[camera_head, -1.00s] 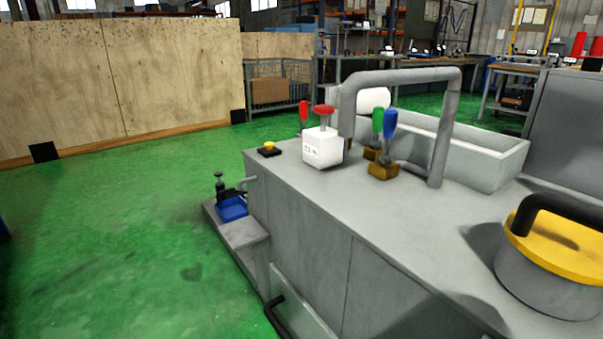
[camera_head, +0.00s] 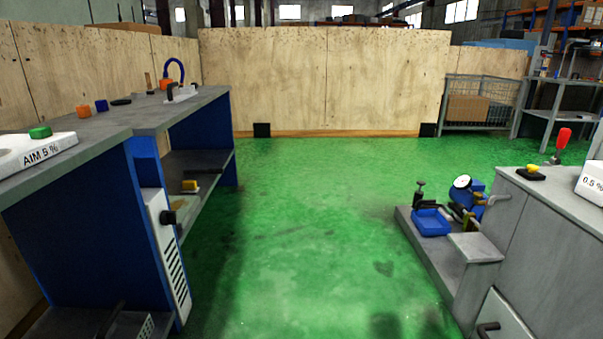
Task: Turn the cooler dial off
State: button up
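A white vented unit (camera_head: 174,258), which looks like the cooler, is fixed to the blue side of the workbench at the left. A black knob (camera_head: 168,217) sticks out from its upper front and looks like the dial. Its setting is too small to read. My gripper is not in view.
The grey bench top (camera_head: 190,108) carries a white "AIM 5 %" block (camera_head: 48,149) with a green cap. Open green floor (camera_head: 300,240) lies between; a wooden wall (camera_head: 330,80) closes the back.

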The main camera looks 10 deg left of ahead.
aim_at(167, 217)
jog(key=u, duration=2.1)
jog(key=i+l+u, duration=0.1)
jog(key=u, duration=0.85)
jog(key=l+u, duration=0.3)
jog(key=l, duration=0.75)
jog(key=i+l, duration=0.1)
jog(key=l, duration=4.7)
jog(key=l+u, duration=0.25)
jog(key=l, duration=0.35)
jog(key=l+u, duration=0.25)
jog(key=l, duration=0.35)
jog(key=k, duration=0.3)
